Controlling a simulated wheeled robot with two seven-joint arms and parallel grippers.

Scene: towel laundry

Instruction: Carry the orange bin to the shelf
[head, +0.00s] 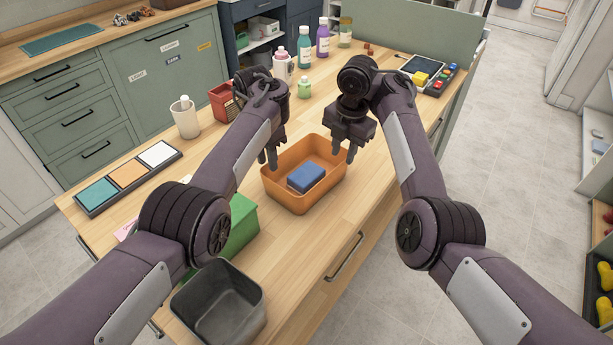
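The orange bin (292,205) stands upright on the wooden table, with a blue folded cloth or block (306,176) inside. My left gripper (267,160) points down at the bin's far left corner; its fingers look close together, and whether they touch the rim is unclear. My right gripper (343,154) points down at the far right corner, with its two fingers apart near the rim. A shelf unit (597,185) is partly visible at the right edge, holding yellow items in its lower part.
A dark grey bin (218,305) and a green box (238,228) stand at the table's near left. A tray of coloured squares (128,176), a white cup (185,118), a red basket (222,100) and bottles (304,54) lie farther back. Floor at right (520,150) is clear.

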